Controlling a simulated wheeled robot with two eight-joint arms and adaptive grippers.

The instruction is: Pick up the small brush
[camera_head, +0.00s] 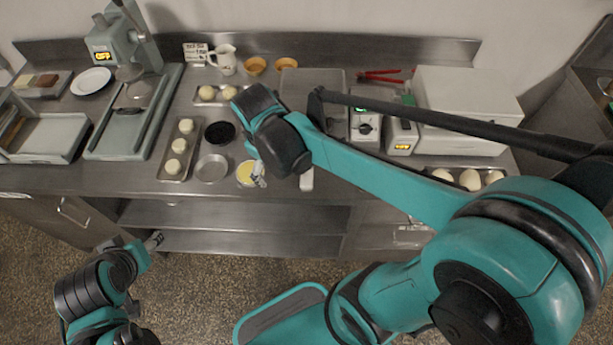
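I cannot make out the small brush for sure; my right arm covers part of the counter. My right gripper (259,176) points down beside a small bowl of yellow liquid (244,172) near the counter's front edge. Its fingers are too small and partly hidden to show whether they are open or hold anything. A narrow pale object (307,180) shows just right of my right wrist at the counter edge; I cannot tell what it is. My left gripper (156,240) is low in front of the counter, away from the objects, its opening unclear.
Left of the bowl are a metal dish (211,168), a black bowl (220,133) and a tray of dough balls (163,166). A dough machine (113,132) stands at left. A white box (467,92), red-handled tool (380,76) and small devices (365,127) are at right.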

